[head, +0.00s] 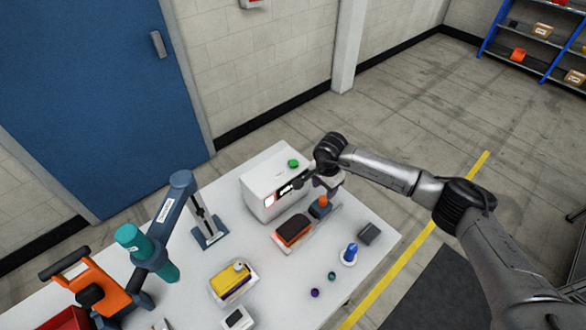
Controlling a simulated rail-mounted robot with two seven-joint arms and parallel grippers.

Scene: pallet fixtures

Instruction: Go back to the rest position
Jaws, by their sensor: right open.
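My right arm comes in from the right, over the white table (378,222). My right gripper (301,184) is at the front right of a white box-shaped machine (262,178), close to its dark panel. The gripper is small in the picture and partly hidden by my wrist. It is open, and I see nothing held in it. I cannot tell whether it touches the machine. My left gripper is not in view.
Floor beyond the table is clear.

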